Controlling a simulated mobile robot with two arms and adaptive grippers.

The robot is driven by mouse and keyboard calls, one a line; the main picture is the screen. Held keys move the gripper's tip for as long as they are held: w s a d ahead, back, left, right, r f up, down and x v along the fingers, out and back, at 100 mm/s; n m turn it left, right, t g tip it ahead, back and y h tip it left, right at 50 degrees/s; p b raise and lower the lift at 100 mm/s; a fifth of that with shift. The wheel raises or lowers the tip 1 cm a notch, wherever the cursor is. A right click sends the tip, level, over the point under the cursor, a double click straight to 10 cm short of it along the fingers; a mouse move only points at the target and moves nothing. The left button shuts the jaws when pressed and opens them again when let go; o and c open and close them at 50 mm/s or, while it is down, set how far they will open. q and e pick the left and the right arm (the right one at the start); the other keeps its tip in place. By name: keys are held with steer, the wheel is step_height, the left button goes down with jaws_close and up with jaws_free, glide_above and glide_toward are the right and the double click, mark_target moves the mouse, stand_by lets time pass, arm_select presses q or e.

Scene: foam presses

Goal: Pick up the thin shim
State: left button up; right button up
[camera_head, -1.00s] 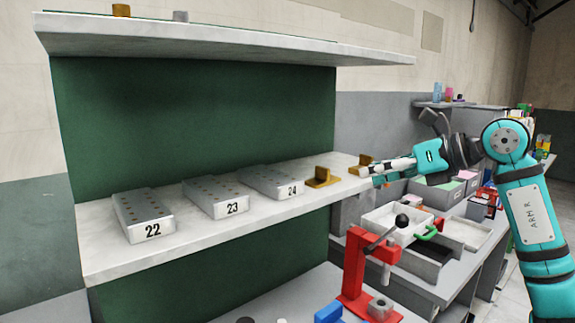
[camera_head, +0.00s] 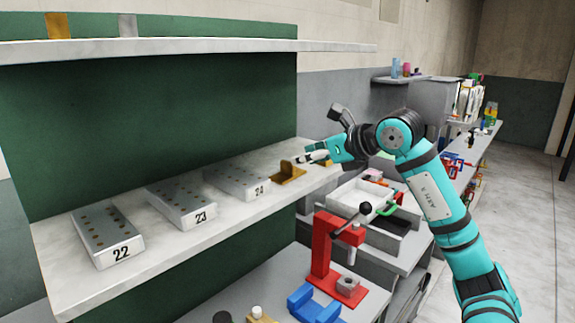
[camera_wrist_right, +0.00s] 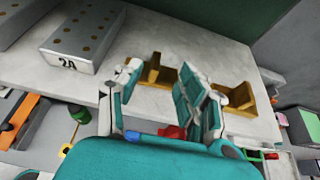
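I cannot pick out a thin shim in either view. Two brass angle pieces stand on the marble shelf near its right end. The left one (camera_head: 288,172) is clear in the head view and also shows between my fingers in the wrist view (camera_wrist_right: 157,73). The right one (camera_wrist_right: 240,97) shows in the wrist view, partly behind a finger. My right gripper (camera_wrist_right: 162,78) is open, its two fingers apart with nothing held between them. In the head view the right gripper (camera_head: 314,157) is over the shelf's right end. My left gripper is not in view.
Metal blocks marked 22 (camera_head: 107,237), 23 (camera_head: 182,207) and 24 (camera_head: 238,182) lie on the shelf (camera_head: 160,262). An upper shelf (camera_head: 200,47) overhangs it.

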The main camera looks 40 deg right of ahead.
mark_target(289, 162)
steer(key=shift+w, duration=0.2)
steer(key=p+x, duration=0.4)
steer(key=shift+a, duration=0.3)
steer(key=shift+w+f, duration=0.35)
steer(key=shift+w, duration=0.05)
steer(key=shift+s, duration=0.1)
steer(key=shift+c, duration=0.4)
steer(key=shift+c, duration=1)
jaws_close()
